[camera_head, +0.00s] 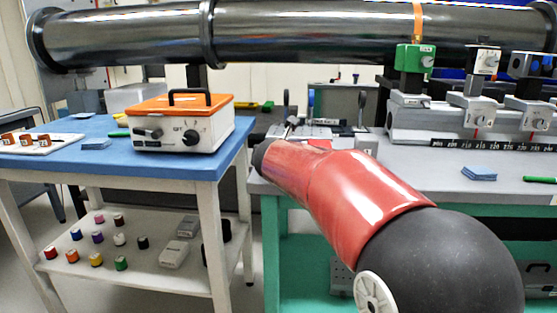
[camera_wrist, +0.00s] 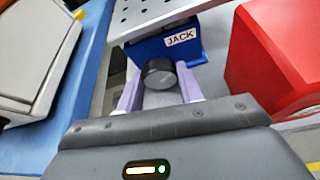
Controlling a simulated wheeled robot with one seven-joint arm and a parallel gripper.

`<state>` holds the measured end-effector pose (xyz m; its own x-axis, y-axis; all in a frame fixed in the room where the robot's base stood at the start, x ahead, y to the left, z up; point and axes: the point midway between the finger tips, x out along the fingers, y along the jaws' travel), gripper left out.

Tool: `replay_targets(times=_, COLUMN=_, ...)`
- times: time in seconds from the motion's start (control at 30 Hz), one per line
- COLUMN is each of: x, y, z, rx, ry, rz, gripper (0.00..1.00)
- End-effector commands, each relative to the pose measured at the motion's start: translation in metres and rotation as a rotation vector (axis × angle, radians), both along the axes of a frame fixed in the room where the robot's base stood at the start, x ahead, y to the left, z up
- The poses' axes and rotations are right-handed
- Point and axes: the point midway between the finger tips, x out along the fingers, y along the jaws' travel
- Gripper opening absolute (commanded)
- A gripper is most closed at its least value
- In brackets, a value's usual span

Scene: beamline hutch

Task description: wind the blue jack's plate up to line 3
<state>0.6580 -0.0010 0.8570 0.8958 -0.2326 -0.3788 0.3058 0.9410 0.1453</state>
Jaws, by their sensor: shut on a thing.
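The blue jack (camera_wrist: 145,50) shows in the wrist view as a blue block with a white "JACK" label. Its dark round knob (camera_wrist: 159,73) faces me. My gripper (camera_wrist: 160,84) has its pale purple fingers on either side of this knob and is shut on it.
A red block (camera_wrist: 270,60) stands close right of the jack. A grey perforated plate (camera_wrist: 150,14) lies beyond it. An orange-lidded box (camera_head: 182,122) stands on the blue table at left. Optics mounts stand on a rail (camera_head: 440,122) at right; a large dark pipe (camera_head: 290,32) crosses above.

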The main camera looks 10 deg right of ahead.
Motion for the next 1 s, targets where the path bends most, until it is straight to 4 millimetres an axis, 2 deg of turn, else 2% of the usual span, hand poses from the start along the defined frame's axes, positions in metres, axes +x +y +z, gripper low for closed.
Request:
replay_targets(times=0.47, x=-0.0002, y=0.0000, z=-0.0002, rx=0.020, ry=-0.006, rz=0.000, gripper=0.14)
replay_targets(times=0.5, x=-0.0002, y=0.0000, z=-0.0002, rx=0.020, ry=-0.006, rz=0.000, gripper=0.38)
replay_targets(times=0.67, x=-0.0002, y=0.0000, z=-0.0001, rx=0.020, ry=-0.006, rz=0.000, gripper=0.58)
replay_targets(times=1.0, x=-0.0040, y=0.0010, z=0.0025, rx=0.020, ry=-0.008, rz=0.001, gripper=0.58)
